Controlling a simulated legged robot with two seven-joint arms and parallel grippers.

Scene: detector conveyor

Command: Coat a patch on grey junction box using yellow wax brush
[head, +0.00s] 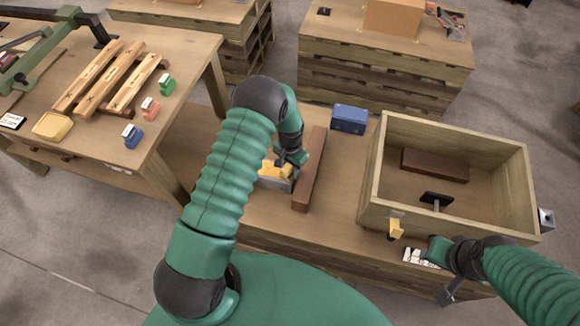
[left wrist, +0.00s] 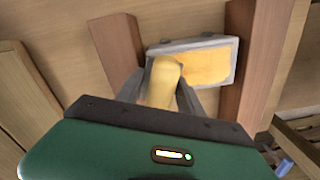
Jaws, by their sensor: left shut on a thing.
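My left gripper (head: 283,162) is shut on the yellow wax brush (head: 270,170), over the grey junction box (head: 279,185). In the left wrist view the yellow brush (left wrist: 163,80) stands between the fingertips, in front of the box (left wrist: 160,48). A yellow-orange area covers much of the box face, inside a grey rim. The brush overlaps its left part; I cannot tell whether the brush touches it. The arm and gripper hide part of the box in the head view. My right gripper (head: 449,290) is by the table's front edge, its jaws unclear.
A brown bar (head: 310,170) lies right of the box; another brown bar (left wrist: 115,45) shows on its other side in the wrist view. A blue case (head: 349,119) is behind. A wooden crate (head: 450,130) stands right, with a yellow piece (head: 395,229) at its front.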

